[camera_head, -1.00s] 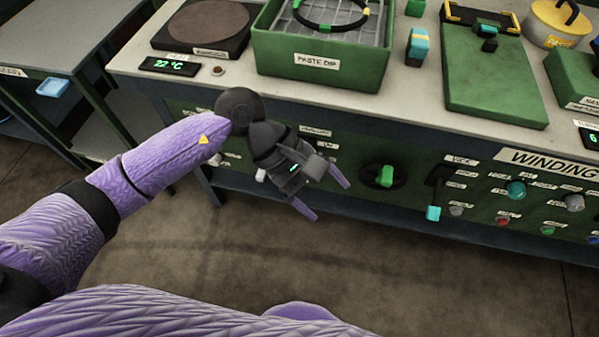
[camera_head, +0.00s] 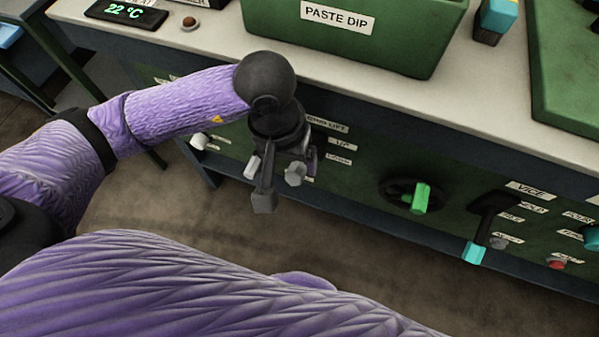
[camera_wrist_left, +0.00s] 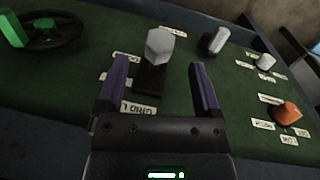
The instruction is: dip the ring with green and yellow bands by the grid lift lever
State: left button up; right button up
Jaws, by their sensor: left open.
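My left gripper (camera_head: 283,165) is open at the green front panel below the paste dip tank (camera_head: 400,45). The grid lift lever's pale grey knob (camera_head: 295,173) shows between its fingers. In the left wrist view, the open purple fingers of my left gripper (camera_wrist_left: 158,68) stand on either side of the grid lift lever (camera_wrist_left: 158,47), with a visible gap on each side. The grid lift label (camera_wrist_left: 130,107) is just below it there. The ring with green and yellow bands is outside both current views. My right gripper is not in view.
A green-handled wheel (camera_head: 418,197) and a cyan-tipped vice lever (camera_head: 475,250) are right of my left gripper. A white knob (camera_head: 198,141) is to its left. In the wrist view, an orange knob (camera_wrist_left: 287,112) sits at the right. The floor (camera_head: 200,205) is clear.

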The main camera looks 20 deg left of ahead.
aim_at(296, 181)
pick_arm(q)
jog(key=f+b, duration=0.1)
jog(key=f, duration=0.3)
jog(key=d+f+b, duration=0.1)
jog(key=f, duration=0.2)
jog(key=shift+b, duration=0.3)
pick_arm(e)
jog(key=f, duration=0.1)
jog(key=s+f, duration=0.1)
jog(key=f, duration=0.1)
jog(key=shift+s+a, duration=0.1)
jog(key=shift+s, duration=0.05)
pick_arm(q)
jog(key=shift+c, duration=0.5)
jog(key=c, duration=0.5)
grip_shut()
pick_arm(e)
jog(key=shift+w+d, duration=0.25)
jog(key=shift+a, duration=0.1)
